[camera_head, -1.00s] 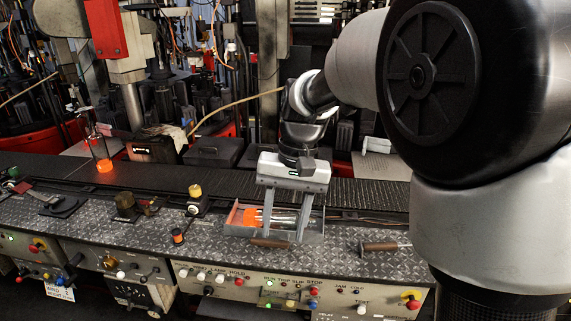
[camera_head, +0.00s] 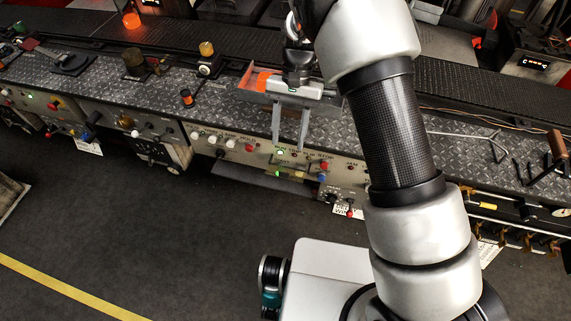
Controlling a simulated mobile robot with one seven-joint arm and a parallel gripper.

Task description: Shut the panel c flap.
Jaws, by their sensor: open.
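My gripper (camera_head: 288,145) points down in front of the console's front edge, its two long grey fingers apart with nothing between them. Behind the fingertips is a cream control panel (camera_head: 248,148) with knobs, lit green lamps and red and blue buttons. A flat dark plate (camera_head: 258,182) juts out below this panel, over the floor, and looks like an open flap. The fingertips appear above it in the picture; I cannot tell how far apart they are. No letter marking panel c is readable. The arm hides part of the panel row on the right.
A tray (camera_head: 243,83) with an orange-handled tool lies on the console top (camera_head: 120,90) behind my gripper. Another front unit (camera_head: 165,151) projects at the left. A brown-handled tool (camera_head: 557,144) stands at the right. The dark floor (camera_head: 150,230) in front is clear.

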